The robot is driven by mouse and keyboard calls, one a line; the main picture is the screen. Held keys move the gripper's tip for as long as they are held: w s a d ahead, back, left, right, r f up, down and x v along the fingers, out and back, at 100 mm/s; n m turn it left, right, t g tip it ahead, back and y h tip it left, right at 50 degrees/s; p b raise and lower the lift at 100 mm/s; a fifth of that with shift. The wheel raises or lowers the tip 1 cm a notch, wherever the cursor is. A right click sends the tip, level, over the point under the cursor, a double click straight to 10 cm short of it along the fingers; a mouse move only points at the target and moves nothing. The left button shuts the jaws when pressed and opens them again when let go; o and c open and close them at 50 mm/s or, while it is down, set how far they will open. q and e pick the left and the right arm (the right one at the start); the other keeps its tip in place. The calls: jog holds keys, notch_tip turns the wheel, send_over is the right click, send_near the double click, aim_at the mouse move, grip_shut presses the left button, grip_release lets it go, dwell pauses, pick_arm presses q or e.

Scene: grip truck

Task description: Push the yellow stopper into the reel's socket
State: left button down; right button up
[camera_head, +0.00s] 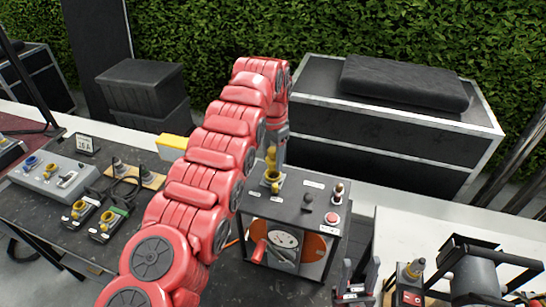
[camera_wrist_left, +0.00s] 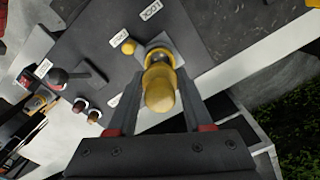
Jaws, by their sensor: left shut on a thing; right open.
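The yellow stopper (camera_wrist_left: 160,92) is between the fingers of my left gripper (camera_wrist_left: 159,80), which is shut on it. In the head view my left gripper (camera_head: 275,150) reaches down over the back left of the reel's box top (camera_head: 300,200). The socket (camera_head: 272,178) is a yellow ring on a pale plate there. In the left wrist view the stopper overlaps the socket (camera_wrist_left: 158,52) and lines up with it; I cannot tell how deep it sits. My right gripper (camera_head: 358,272) is open and empty at the bottom, right of the reel box.
The box top also carries a black lever (camera_head: 308,200), a red button (camera_head: 331,218) and small plugs. A grey connector box (camera_head: 55,180) and cables lie on the left of the dark table. A black case (camera_head: 390,125) stands behind. A drum-like device (camera_head: 475,275) sits at right.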

aim_at(272, 161)
pick_arm(q)
jog(key=shift+f, duration=0.1)
dwell(0.4)
jog(key=shift+f+b, duration=0.4)
jog(key=shift+b, duration=0.1)
jog(key=shift+f+b, duration=1.1)
jog(key=shift+f, duration=0.15)
dwell(1.2)
jog(key=c, duration=0.5)
grip_release()
jog(key=shift+s, duration=0.1)
jog(key=shift+o, duration=1.3)
jog(key=shift+f, duration=0.15)
jog(key=shift+a, duration=0.1)
